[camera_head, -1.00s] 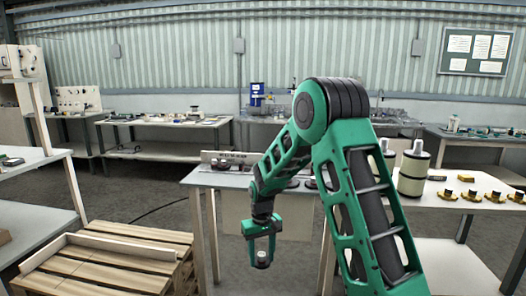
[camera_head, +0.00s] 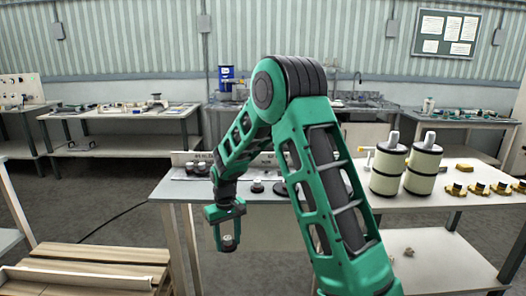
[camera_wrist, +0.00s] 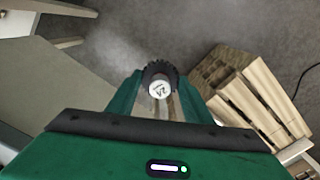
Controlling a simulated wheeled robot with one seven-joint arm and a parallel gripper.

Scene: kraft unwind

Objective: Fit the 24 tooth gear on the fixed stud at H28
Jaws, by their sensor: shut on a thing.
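My gripper (camera_head: 228,244) hangs pointing down in front of the grey worktable and is shut on the gear. In the wrist view the gear (camera_wrist: 150,71) is a dark toothed disc with a white hub marked 24, held between the green fingers (camera_wrist: 158,100). In the head view the gear (camera_head: 228,239) is a small pale and dark shape between the fingers. I cannot make out the stud at H28 in either view.
The grey worktable (camera_head: 178,188) carries a lettered board (camera_head: 192,157) and several small dark round parts. To its right stand two cream rolls (camera_head: 387,170) and several yellow blocks (camera_head: 478,188). A wooden pallet (camera_head: 90,257) lies at the lower left, with grey floor between.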

